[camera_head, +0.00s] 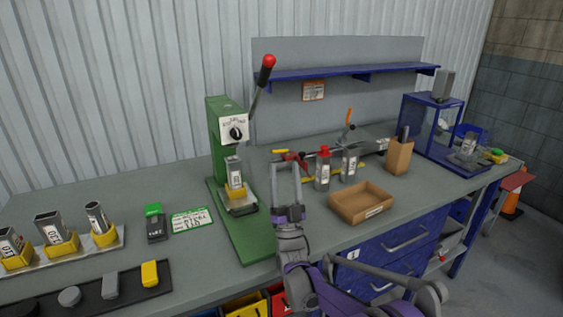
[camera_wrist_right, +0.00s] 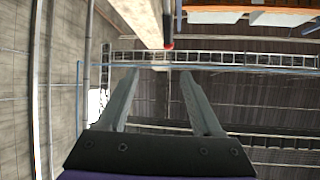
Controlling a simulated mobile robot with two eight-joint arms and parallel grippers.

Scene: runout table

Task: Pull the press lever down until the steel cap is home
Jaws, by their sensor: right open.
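The green press (camera_head: 221,130) stands on the bench. Its lever (camera_head: 255,98) slants up and right, with a red knob (camera_head: 268,61) on top. A labelled steel tube (camera_head: 233,170) stands in a yellow nest (camera_head: 236,191) under the press head. I cannot make out a separate cap on it. My right gripper (camera_head: 286,166) points up, open and empty, right of the press and well below the knob. In the right wrist view its fingers (camera_wrist_right: 158,72) are spread apart, and a red spot (camera_wrist_right: 168,44), likely the knob, shows beyond them. My left gripper is not in view.
An open cardboard tray (camera_head: 346,216) and several steel canisters (camera_head: 323,172) stand right of my right gripper. A rack (camera_head: 120,236) of tubes in yellow holders and a black tray (camera_head: 130,284) lie left. A blue shelf (camera_head: 345,73) hangs behind, right of the lever.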

